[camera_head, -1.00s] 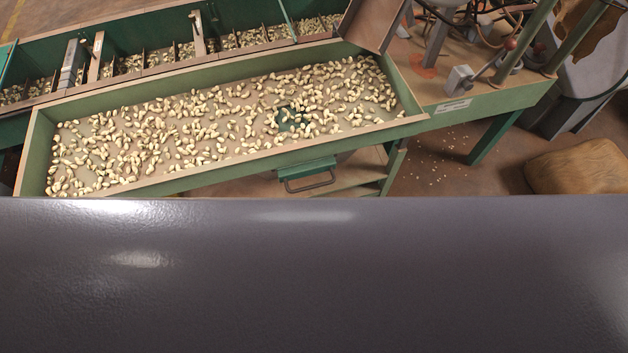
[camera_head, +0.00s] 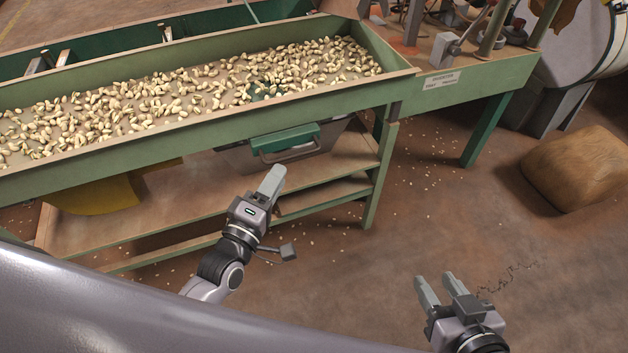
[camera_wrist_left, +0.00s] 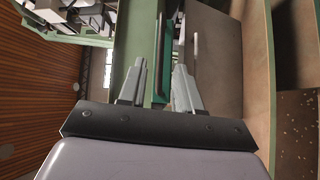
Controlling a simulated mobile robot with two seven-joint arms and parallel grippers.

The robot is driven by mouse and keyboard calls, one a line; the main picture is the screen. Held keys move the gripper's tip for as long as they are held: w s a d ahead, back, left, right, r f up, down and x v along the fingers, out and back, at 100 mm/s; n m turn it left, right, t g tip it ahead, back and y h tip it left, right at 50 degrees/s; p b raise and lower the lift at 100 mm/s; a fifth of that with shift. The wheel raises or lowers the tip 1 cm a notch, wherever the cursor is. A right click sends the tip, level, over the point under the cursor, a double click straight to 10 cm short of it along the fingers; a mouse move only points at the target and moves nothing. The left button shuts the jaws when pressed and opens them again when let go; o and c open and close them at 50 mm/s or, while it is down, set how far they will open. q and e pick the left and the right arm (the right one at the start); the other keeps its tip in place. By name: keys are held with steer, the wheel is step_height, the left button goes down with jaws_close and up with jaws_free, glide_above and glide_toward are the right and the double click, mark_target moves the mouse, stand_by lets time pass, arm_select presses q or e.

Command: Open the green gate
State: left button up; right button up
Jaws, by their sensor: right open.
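The green gate (camera_head: 287,138) is a green plate with a dark bar handle (camera_head: 290,154), set at the underside of the green trough (camera_head: 160,136). A grey metal part shows below it. My left gripper (camera_head: 275,172) is just below and in front of the handle, apart from it, fingers pointing up toward it. In the left wrist view the two fingers (camera_wrist_left: 160,68) are spread with nothing held, and a green upright part, likely the gate (camera_wrist_left: 160,50), shows between and beyond them. My right gripper (camera_head: 437,280) is open and empty over the floor at lower right.
Cashew nuts (camera_head: 200,92) fill the trough. Wooden shelves (camera_head: 330,165) lie below it, with a green leg (camera_head: 381,170) to the right. A brown sack (camera_head: 578,168) lies at the right. The floor between leg and sack is clear apart from scattered nuts.

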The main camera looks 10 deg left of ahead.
mark_target(295, 156)
arm_select(q)
steer(key=shift+n, duration=0.3)
steer(key=shift+d+b+x, duration=0.15)
steer(key=shift+b+x, duration=0.4)
steer(key=shift+x, duration=1.4)
steer(key=shift+d+b+x, duration=0.2)
steer(key=shift+b+x, duration=0.3)
steer(key=shift+x, duration=1.4)
arm_select(e)
steer(key=shift+a+f+m+y, duration=0.3)
steer(key=shift+a+f+y, duration=0.1)
steer(key=shift+a+f, duration=0.15)
arm_select(q)
steer(key=shift+s, duration=0.1)
jaws_close()
